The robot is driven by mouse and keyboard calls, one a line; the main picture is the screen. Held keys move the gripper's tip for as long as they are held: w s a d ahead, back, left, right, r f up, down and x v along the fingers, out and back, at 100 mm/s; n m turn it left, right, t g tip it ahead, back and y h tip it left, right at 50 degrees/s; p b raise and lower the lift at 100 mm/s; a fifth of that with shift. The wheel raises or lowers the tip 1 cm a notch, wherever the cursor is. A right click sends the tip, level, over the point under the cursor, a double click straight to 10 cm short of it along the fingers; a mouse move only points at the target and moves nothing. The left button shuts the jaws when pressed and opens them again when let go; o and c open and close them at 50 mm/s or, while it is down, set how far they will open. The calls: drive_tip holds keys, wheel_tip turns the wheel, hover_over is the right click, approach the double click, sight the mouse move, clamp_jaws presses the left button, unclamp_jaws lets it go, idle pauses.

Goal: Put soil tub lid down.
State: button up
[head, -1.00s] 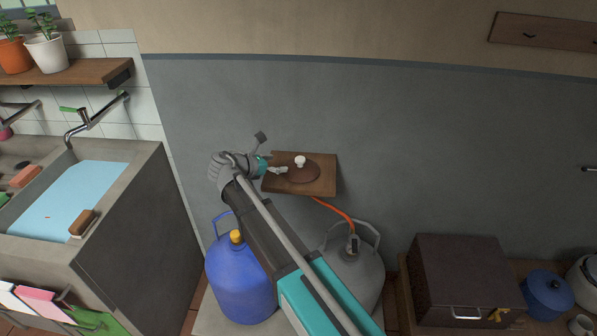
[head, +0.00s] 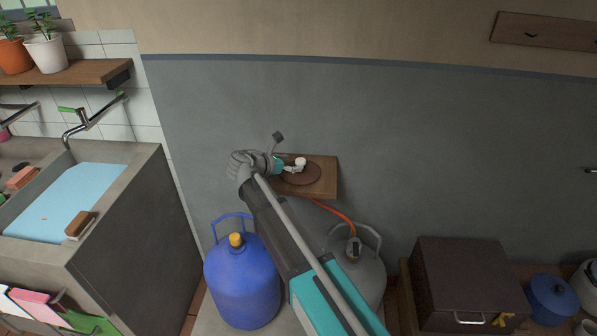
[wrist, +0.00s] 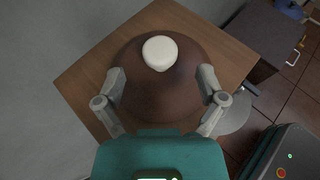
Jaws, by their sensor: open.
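The soil tub lid (head: 312,177) is a round brown disc with a white knob (head: 300,162). It lies on a small wooden wall shelf (head: 328,188). In the wrist view the lid (wrist: 160,95) rests on the wooden board (wrist: 212,40), with its white knob (wrist: 160,52) standing up beyond the fingertips. My gripper (head: 292,169) is at the left side of the knob in the head view. In the wrist view my gripper (wrist: 161,80) is open, its two fingers apart over the lid, with nothing between them but the lid's surface below. Whether a finger touches the lid cannot be told.
Below the shelf stand a blue gas bottle (head: 240,285) and a grey one (head: 365,270) with an orange hose (head: 335,213). A sink (head: 75,200) is at left. A dark box (head: 465,275) and blue pot (head: 552,297) are at lower right.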

sight(299, 161)
drive_tip(key=shift+b+x, duration=0.55)
drive_tip(key=shift+x, duration=1.5)
drive_tip(key=shift+r, duration=0.15)
clamp_jaws()
drive_tip(key=shift+r, duration=0.2)
